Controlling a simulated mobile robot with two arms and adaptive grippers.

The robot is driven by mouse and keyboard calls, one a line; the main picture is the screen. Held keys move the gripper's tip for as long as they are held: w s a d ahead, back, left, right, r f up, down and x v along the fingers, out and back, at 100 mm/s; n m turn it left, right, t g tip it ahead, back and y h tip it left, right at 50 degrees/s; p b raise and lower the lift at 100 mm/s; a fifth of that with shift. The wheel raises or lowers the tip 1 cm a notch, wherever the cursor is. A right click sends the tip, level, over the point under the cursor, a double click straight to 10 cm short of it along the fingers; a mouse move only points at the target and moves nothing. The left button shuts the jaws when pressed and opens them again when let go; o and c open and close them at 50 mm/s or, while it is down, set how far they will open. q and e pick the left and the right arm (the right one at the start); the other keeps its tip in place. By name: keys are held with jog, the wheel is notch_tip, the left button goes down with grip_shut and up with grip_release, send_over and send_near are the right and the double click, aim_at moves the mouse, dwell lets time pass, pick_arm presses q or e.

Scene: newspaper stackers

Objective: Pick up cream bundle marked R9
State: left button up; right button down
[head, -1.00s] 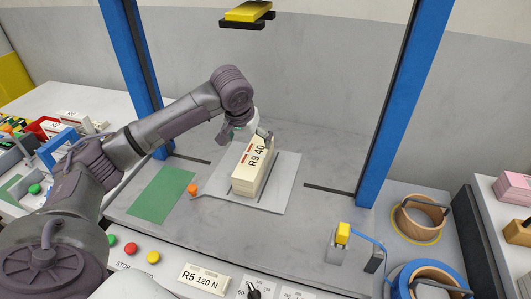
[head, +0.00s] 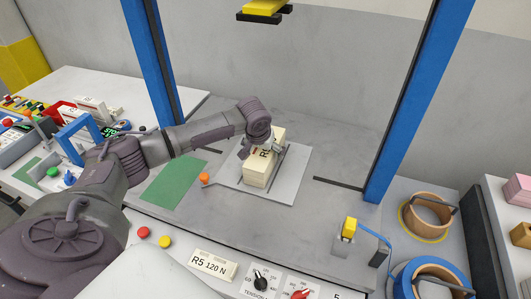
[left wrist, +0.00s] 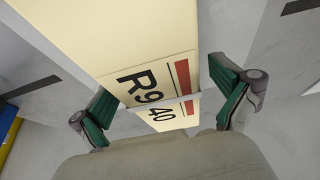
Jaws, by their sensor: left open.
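The cream bundle marked R9 40 (head: 259,170) sits on a light grey plate (head: 288,185) on the bench, under the blue-posted frame. My left gripper (head: 262,146) is over the bundle and hides part of its label in the head view. In the left wrist view the bundle (left wrist: 125,40) runs between the two green-padded fingers of the left gripper (left wrist: 165,105), one on each side. The fingers are open, with gaps showing between them and the bundle. A pale band crosses the bundle near the label. My right gripper is not in view.
Blue posts (head: 153,65) stand left and right of the plate, and a yellow block (head: 265,8) hangs above. A green mat (head: 174,183) lies left. Tape rolls (head: 428,215) stand right. Control buttons line the front.

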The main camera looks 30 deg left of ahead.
pick_arm(q)
jog(key=shift+x, duration=0.85)
jog(key=shift+r, duration=0.1)
jog(key=c, duration=1.7)
jog(key=shift+w+r, duration=0.1)
jog(key=shift+w, duration=0.1)
jog(key=shift+c, duration=1)
jog(key=shift+r, duration=0.15)
